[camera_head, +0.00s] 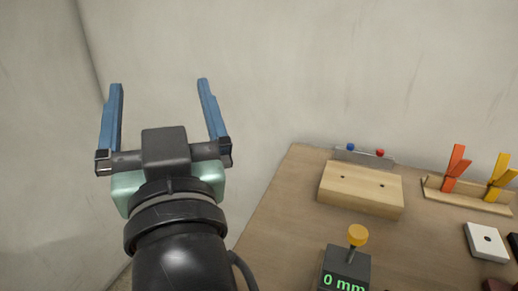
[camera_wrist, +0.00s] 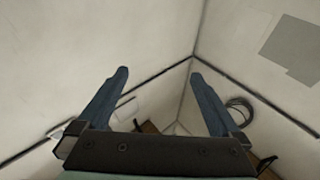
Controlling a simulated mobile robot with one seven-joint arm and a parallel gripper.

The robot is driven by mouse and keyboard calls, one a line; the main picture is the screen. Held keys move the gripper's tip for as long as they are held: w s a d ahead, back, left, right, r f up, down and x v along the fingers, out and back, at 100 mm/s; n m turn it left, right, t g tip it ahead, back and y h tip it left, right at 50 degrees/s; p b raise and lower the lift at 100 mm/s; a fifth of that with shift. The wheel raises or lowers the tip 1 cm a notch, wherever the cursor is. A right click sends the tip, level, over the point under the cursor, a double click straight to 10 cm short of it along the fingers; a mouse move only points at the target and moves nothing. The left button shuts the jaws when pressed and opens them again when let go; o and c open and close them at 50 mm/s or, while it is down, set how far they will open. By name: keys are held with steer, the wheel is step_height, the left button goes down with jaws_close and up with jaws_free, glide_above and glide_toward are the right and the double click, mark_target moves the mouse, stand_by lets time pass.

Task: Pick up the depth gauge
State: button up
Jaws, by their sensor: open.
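The depth gauge (camera_head: 345,270) is a dark grey box with a green "0 mm" display and a yellow knob on a short stem on top. It stands upright near the front of the wooden table in the head view, its lower part cut off by the frame edge. My gripper (camera_head: 160,92) is open and empty, with two blue fingers spread wide. It is raised to the left of the table, up and left of the gauge and apart from it. In the wrist view, the open fingers of my gripper (camera_wrist: 158,75) point at bare walls. The gauge is not seen there.
The wooden table (camera_head: 285,215) also bears a wooden block with two holes (camera_head: 360,190), blue and red pins behind it, a rack with orange and yellow clips (camera_head: 470,195), and a white plate with a hole (camera_head: 487,242). A pale wall (camera_head: 290,60) stands behind.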

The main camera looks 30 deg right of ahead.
steer(key=d+f+m+g+h+p, duration=0.15)
steer(key=d+g+p, duration=0.35)
steer(key=p, duration=0.5)
steer(key=m+g+y+p, duration=0.2)
steer(key=m+g+p, duration=0.4)
steer(key=g+p, duration=1.45)
glide_toward(347, 267)
steer(key=s+f+t+p, duration=0.1)
steer(key=t+p, duration=0.1)
steer(key=s+f+t+p, duration=0.2)
steer(key=s+d+f+t+p, duration=0.1)
steer(key=s+t+p, duration=0.1)
steer(key=t, duration=0.1)
steer(key=shift+s+f+h+p, duration=0.25)
steer(key=shift+f+p, duration=0.05)
steer(key=shift+p, duration=0.05)
steer(key=shift+w+p+x, duration=0.2)
steer(key=shift+p+x, duration=0.1)
steer(key=shift+x, duration=1.05)
steer(key=shift+w+p+x, duration=0.2)
steer(key=shift+p+x, duration=0.1)
steer(key=shift+x, duration=1.05)
steer(key=shift+r, duration=0.1)
steer(key=shift+c, duration=0.2)
